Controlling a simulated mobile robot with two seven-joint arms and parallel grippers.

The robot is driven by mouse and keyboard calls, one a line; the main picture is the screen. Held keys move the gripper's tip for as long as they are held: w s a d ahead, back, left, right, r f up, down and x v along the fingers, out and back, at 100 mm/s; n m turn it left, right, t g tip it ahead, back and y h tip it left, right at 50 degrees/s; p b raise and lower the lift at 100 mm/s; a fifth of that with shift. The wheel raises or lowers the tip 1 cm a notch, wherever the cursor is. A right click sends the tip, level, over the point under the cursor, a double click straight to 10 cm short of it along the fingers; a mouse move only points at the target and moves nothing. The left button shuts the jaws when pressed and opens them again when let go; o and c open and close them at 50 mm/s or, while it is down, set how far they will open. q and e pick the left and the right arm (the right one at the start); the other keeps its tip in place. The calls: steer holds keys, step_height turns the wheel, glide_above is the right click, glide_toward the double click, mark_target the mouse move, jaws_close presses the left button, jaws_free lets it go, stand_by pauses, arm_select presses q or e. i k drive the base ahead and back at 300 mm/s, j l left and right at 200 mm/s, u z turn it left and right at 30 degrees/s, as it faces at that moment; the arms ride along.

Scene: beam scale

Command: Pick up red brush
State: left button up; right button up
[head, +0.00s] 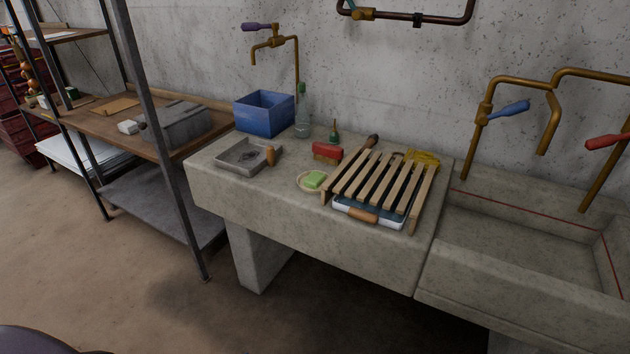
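A small red brush (327,150) with a red block top and a paler brown lower edge sits on the concrete counter (228,174). Nothing covers the brush. Neither of my grippers shows in the head view; only a dark rounded shape, which I cannot identify, is at the bottom left corner.
A sink (545,235) with taps is at right, a metal shelf (150,80) at left. Floor in front is clear.

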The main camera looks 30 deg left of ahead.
mark_target(328, 154)
steer(key=j+z, duration=0.1)
steer(key=z, duration=0.25)
steer(key=j+z, duration=0.1)
steer(key=z, duration=0.25)
steer(key=j+z, duration=0.3)
steer(key=j, duration=0.15)
steer(key=k+j+z, duration=0.15)
steer(key=j+z, duration=0.15)
steer(key=k+j, duration=0.1)
steer(key=j, duration=0.25)
steer(key=k+j+z, duration=0.15)
steer(key=j, duration=0.25)
steer(key=k+j, duration=0.1)
steer(key=j, duration=0.25)
steer(key=k+j+z, duration=0.15)
steer(key=j, duration=0.2)
steer(key=k+j, duration=0.15)
steer(key=j, duration=0.2)
